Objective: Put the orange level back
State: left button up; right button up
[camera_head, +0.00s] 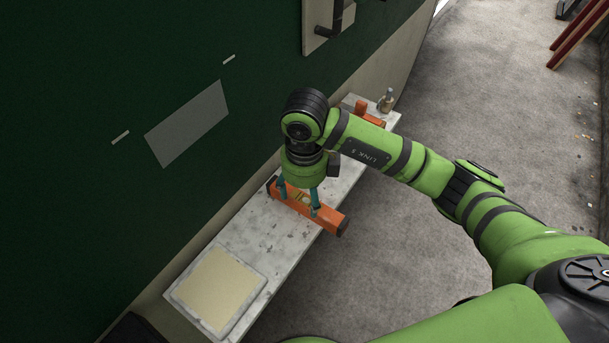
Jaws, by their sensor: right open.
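The orange level (328,217) lies across the narrow grey bench (262,240), with its dark end cap at the bench's front edge. My right gripper (299,200) points down over the level, its teal fingers open on either side of the level's middle. Whether the fingers touch the level cannot be told. My left gripper is not in view.
A pale square pad (219,288) lies on the bench's near end. Another orange object (368,114) and a small bottle-like item (386,100) stand at the far end. A dark green wall (80,150) runs behind the bench. Grey floor is open to the right.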

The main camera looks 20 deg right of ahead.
aim_at(304, 204)
notch_tip(304, 204, up, 8)
dwell(0.5)
